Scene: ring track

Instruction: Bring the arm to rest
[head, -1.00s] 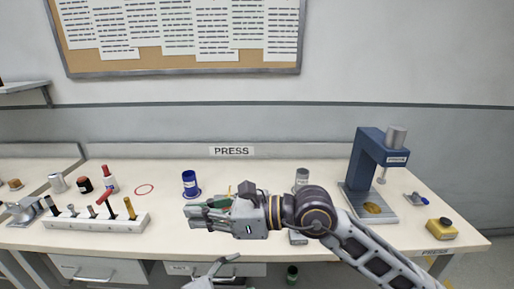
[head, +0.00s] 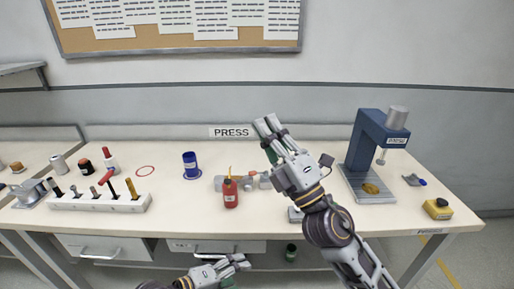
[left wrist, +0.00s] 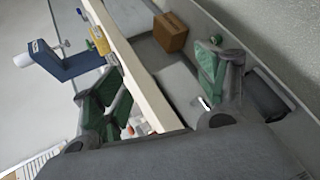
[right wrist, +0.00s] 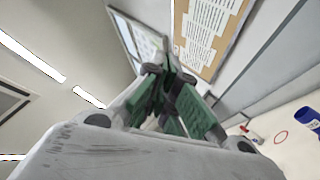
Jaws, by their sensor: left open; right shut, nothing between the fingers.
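My right gripper (head: 270,130) is raised over the bench and points up toward the wall. Its fingers are together with nothing between them, and the right wrist view also shows its green-padded fingers (right wrist: 170,100) against the wall and ceiling. My left gripper (head: 236,264) is low in front of the bench's front edge. In the left wrist view its two green-padded fingers (left wrist: 160,85) stand wide apart and empty. Both grippers are apart from the objects on the bench.
On the bench (head: 150,228) stand a tool rack (head: 95,203), a blue can (head: 190,164), a red bottle (head: 230,192), a blue press (head: 370,145) and a yellow button box (head: 437,208). A cardboard box (left wrist: 170,33) shows below the bench edge.

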